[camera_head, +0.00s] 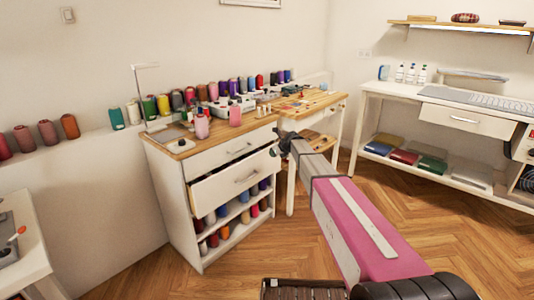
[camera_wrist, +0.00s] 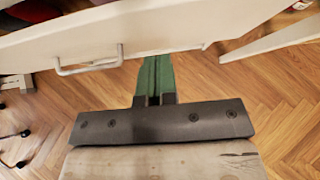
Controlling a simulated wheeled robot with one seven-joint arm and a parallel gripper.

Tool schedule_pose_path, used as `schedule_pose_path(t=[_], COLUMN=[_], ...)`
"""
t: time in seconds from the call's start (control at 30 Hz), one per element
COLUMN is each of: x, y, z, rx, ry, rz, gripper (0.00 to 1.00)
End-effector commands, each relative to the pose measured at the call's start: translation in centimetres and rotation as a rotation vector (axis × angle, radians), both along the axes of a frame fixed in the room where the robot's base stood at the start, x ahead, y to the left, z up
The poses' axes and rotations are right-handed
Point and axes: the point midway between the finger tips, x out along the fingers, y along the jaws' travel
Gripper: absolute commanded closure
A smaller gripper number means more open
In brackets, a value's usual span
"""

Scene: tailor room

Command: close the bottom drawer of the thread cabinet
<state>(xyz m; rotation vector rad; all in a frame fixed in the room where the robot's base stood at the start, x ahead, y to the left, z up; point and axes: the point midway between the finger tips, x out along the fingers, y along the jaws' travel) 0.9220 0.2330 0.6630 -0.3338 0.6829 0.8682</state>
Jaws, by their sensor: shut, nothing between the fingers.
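The white thread cabinet (camera_head: 170,195) has a wooden top and two drawers above open shelves of thread spools. Its upper drawer (camera_head: 232,148) looks shut. Its bottom drawer (camera_head: 236,180) stands pulled out, with a bar handle on its front. My gripper (camera_head: 284,140) is near the right end of the drawer fronts, at about upper-drawer height in the picture. In the wrist view, my gripper (camera_wrist: 156,62) has its green fingers together and empty, with the tips at the edge of a white drawer front (camera_wrist: 170,32) with a handle. Whether they touch it cannot be told.
A wood-topped sewing table (camera_head: 318,102) stands right of the cabinet. A white desk (camera_head: 390,92) with a keyboard and lower shelf is at the far right. Spools line a wall ledge (camera_head: 85,150).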

Motion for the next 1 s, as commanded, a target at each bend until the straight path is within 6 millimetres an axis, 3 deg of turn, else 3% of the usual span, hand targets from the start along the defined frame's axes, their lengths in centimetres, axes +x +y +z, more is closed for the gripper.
schedule_pose_path(t=[0.2, 0.57, 0.77, 1.0], x=[-2.3, -4.1, -6.0, -11.2], y=[-2.7, -5.1, -3.4, 0.9], z=[3.5, 6.2, 5.0, 2.3], rx=[0.001, 0.002, 0.067, 0.268], ry=[-0.003, -0.002, -0.028, -0.149], rz=[-0.001, 0.001, 0.045, 0.13], gripper=[1.0, 1.0, 1.0, 1.0])
